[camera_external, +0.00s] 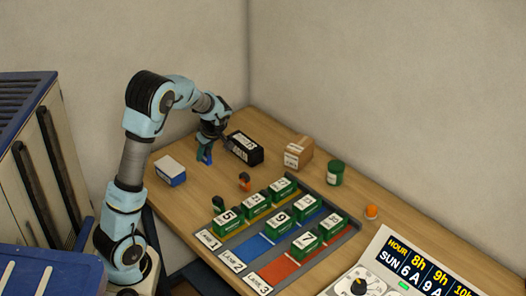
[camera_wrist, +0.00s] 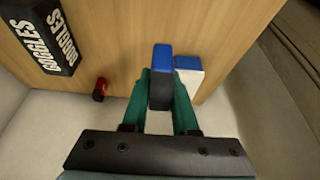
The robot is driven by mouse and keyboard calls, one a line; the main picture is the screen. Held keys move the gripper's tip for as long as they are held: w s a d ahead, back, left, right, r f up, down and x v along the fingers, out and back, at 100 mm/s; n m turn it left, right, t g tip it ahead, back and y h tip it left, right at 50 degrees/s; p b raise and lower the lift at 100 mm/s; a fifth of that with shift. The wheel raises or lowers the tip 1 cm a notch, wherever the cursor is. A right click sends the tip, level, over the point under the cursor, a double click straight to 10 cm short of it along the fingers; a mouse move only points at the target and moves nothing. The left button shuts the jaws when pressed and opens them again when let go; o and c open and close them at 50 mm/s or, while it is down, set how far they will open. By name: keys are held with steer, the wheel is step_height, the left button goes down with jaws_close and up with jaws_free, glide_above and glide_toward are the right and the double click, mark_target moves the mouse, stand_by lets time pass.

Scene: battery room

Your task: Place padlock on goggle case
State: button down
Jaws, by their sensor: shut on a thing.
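My gripper (camera_wrist: 160,85) has teal fingers shut on a blue and dark grey block (camera_wrist: 161,60). In the external view my gripper (camera_external: 205,156) points down over the back of the table. I cannot tell for sure whether the held block is the padlock. The black goggle case (camera_external: 244,148) with white lettering lies just right of my gripper. It also shows at the upper left of the wrist view (camera_wrist: 45,38). A small red and dark thing (camera_wrist: 100,90) stands near the table's edge by the case; its kind is unclear, and it is not visible externally.
A white and blue box (camera_external: 171,170) stands left of my gripper. A cardboard box (camera_external: 298,152) and green jar (camera_external: 335,172) stand right of the case. A small orange thing (camera_external: 244,181) is in front, near a tray (camera_external: 345,237) of green blocks.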

step_height(320, 180, up, 6)
steer(key=f+p, duration=0.1)
steer(key=p, duration=0.1)
glide_above(246, 142)
steer(key=s, duration=0.1)
steer(key=shift+m, duration=0.3)
steer(key=shift+d+f+p, duration=0.15)
steer(key=shift+f+p, duration=0.25)
steer(key=shift+f, duration=1.2)
steer(key=shift+d+f+p, duration=0.2)
steer(key=shift+f+p, duration=0.2)
steer(key=shift+f, duration=1.2)
steer(key=shift+d+f+p, duration=0.15)
steer(key=shift+f+p, duration=0.25)
steer(key=shift+f, duration=1.2)
steer(key=c, duration=0.7)
jaws_free()
